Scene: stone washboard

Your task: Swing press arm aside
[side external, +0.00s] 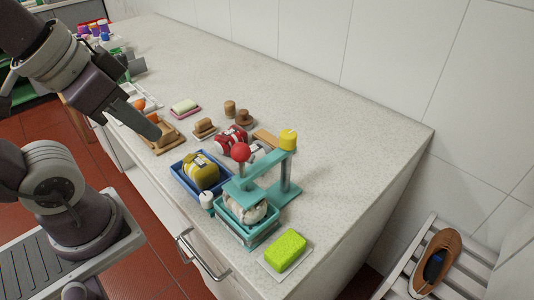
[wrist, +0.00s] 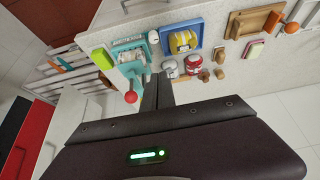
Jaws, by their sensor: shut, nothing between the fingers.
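The teal press (side external: 284,192) stands near the counter's front right corner. Its press arm (side external: 258,176) reaches from the post over a teal tray (side external: 262,238) holding a whitish bundle (side external: 244,211). A red ball knob (side external: 240,152) tops the arm's free end, and a yellow cap (side external: 288,140) tops the post. The wrist view shows the teal tray (wrist: 130,46) and the red knob (wrist: 130,97), left of my fingers. My gripper (side external: 154,133) is shut and empty, well left of the press and touching nothing I can make out. The shut fingers (wrist: 157,84) also show in the wrist view.
A blue tray (side external: 181,181) with a yellow roll (side external: 201,171) sits left of the press. A green sponge (side external: 286,250) lies in front right.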

